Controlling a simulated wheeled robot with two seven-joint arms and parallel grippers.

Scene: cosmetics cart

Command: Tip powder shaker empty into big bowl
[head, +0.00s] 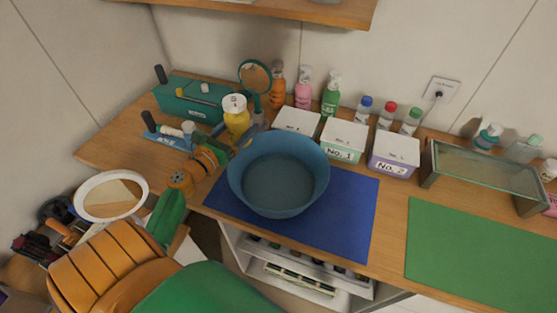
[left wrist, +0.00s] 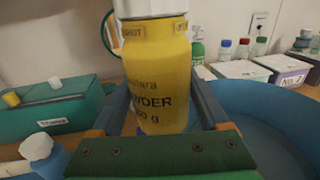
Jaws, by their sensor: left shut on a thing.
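The yellow powder shaker (head: 236,120) with a white cap stands upright at the back left of the big blue bowl (head: 279,203). My left gripper (head: 247,128) is shut around the shaker's body. The left wrist view shows the shaker (left wrist: 158,80) upright between the two fingers, its cap cut off by the top edge. The bowl (left wrist: 245,98) lies just to the right of the shaker there. The bowl sits on a blue mat (head: 352,218) and its inside looks empty. My right gripper is not in view.
White-lidded boxes (head: 345,134) stand behind the bowl, with several bottles (head: 331,93) and a round mirror (head: 255,76) further back. A teal box (head: 190,103) is at the back left. A green mat (head: 470,255) lies clear on the right, before a glass case (head: 487,170).

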